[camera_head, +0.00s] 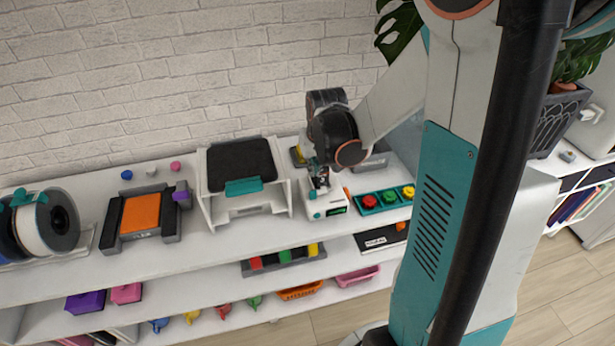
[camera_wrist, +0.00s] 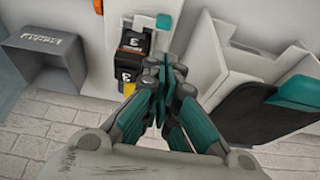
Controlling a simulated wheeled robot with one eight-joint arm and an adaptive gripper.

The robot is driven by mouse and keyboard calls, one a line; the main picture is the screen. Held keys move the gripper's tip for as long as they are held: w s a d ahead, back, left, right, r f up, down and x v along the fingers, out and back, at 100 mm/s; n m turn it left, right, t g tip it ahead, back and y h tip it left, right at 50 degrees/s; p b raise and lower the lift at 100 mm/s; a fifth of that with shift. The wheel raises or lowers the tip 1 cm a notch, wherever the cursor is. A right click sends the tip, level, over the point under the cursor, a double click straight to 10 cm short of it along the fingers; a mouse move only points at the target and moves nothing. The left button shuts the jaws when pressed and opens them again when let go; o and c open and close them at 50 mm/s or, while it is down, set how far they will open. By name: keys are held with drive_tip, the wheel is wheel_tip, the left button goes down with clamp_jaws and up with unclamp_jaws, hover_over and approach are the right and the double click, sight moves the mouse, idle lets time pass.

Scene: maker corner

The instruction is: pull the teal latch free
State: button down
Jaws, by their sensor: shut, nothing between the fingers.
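A teal latch-like tab (camera_head: 243,187) sits on the front edge of a black plate (camera_head: 240,163) on a white stand. The same tab shows in the wrist view (camera_wrist: 300,92) at the right edge, beside the black plate. My gripper (camera_head: 320,182) is over a small white device (camera_head: 325,203), to the right of the stand. In the wrist view my gripper (camera_wrist: 166,68) has its fingers together with nothing between them. It is apart from the teal tab. A smaller teal part (camera_wrist: 163,21) on the white device shows past the fingertips.
A grey box (camera_wrist: 45,65) and a black-and-yellow item (camera_wrist: 133,70) lie near my gripper. A tray of coloured knobs (camera_head: 387,200) is right of the white device. An orange-topped block (camera_head: 142,213) and a spool (camera_head: 45,225) stand left. A brick wall (camera_head: 180,80) closes the back.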

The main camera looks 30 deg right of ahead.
sight(312, 191)
drive_tip(key=b+x, duration=0.3)
drive_tip(key=x, duration=0.7)
idle(0.3)
drive_tip(key=shift+s+a+b, duration=0.15)
drive_tip(key=shift+s+b, duration=0.1)
drive_tip(key=shift+s, duration=0.25)
drive_tip(key=shift+s+a+b, duration=0.15)
drive_tip(key=shift+s+b, duration=0.1)
drive_tip(key=shift+s, duration=0.3)
drive_tip(key=shift+r, duration=0.15)
